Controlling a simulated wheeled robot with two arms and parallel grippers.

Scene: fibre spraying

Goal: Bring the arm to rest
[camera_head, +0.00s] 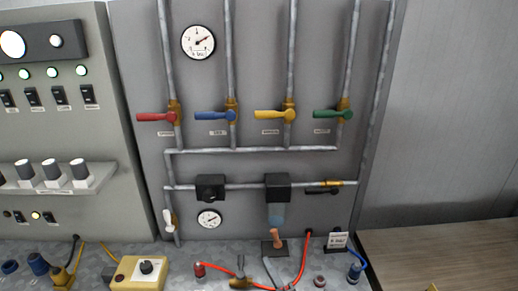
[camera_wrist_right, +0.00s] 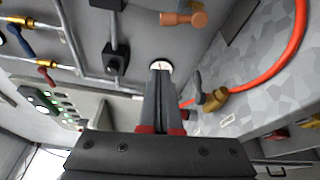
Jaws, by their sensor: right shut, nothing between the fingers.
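My right gripper (camera_wrist_right: 161,72) shows in the middle of the right wrist view, its two grey fingers shut together with nothing between them. In that view its tips point towards a small round gauge (camera_wrist_right: 161,66); I cannot tell the distance. In the head view the slim grey fingers of my right gripper (camera_head: 267,261) show at the bottom middle, in front of the panel foot. A brass valve with a grey handle (camera_wrist_right: 212,97) is beside the fingers in the wrist view, apart from them. My left gripper is in neither view.
The grey panel (camera_head: 255,70) carries pipes and lever valves, one with a red handle (camera_head: 155,117). A red hose (camera_head: 304,262) curves over the speckled bench. A control cabinet (camera_head: 110,140) stands left. The wooden surface (camera_head: 440,250) at right is mostly clear.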

